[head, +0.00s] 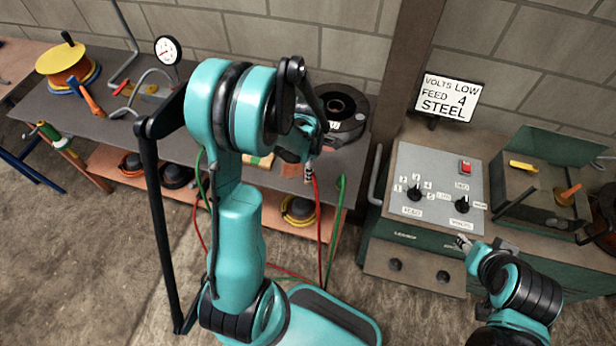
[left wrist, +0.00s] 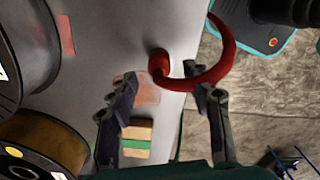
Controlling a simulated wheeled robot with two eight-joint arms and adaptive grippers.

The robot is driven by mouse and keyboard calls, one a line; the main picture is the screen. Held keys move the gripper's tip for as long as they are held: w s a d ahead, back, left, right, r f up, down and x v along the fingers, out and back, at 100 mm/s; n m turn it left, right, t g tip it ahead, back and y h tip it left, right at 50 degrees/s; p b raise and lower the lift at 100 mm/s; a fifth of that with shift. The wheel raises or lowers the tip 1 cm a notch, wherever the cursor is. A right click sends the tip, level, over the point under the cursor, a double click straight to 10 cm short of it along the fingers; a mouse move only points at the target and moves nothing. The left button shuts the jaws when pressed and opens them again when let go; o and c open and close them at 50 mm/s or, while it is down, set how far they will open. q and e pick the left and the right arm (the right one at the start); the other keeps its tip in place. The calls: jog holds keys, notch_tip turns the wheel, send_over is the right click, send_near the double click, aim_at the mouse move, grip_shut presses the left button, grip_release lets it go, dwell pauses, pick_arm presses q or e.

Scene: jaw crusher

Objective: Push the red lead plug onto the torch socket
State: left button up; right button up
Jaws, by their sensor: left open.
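The red lead (head: 317,205) hangs over the front edge of the bench in the head view. In the left wrist view the red lead (left wrist: 228,58) curves up from the edge to a thick red end (left wrist: 158,66), apparently its plug. My left gripper (left wrist: 162,88) is open, its two fingers on either side of the red end; I cannot tell whether they touch it. In the head view my own left arm largely hides that gripper. I cannot make out the torch socket. My right gripper (head: 463,241) is at the front of the control box, its jaws too small to read.
The grey bench (head: 110,128) carries a black reel (head: 343,112), a yellow spool (head: 64,66) and a gauge (head: 167,50). A green hose (head: 339,200) hangs by the red lead. The control panel (head: 437,185) and a sign (head: 450,97) stand at right.

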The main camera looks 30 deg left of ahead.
pick_arm(q)
notch_tip(320, 180, down, 5)
jog(key=shift+a+r+b, duration=0.1)
jog(key=shift+r+b, duration=0.05)
jog(key=shift+b, duration=0.7)
grip_shut()
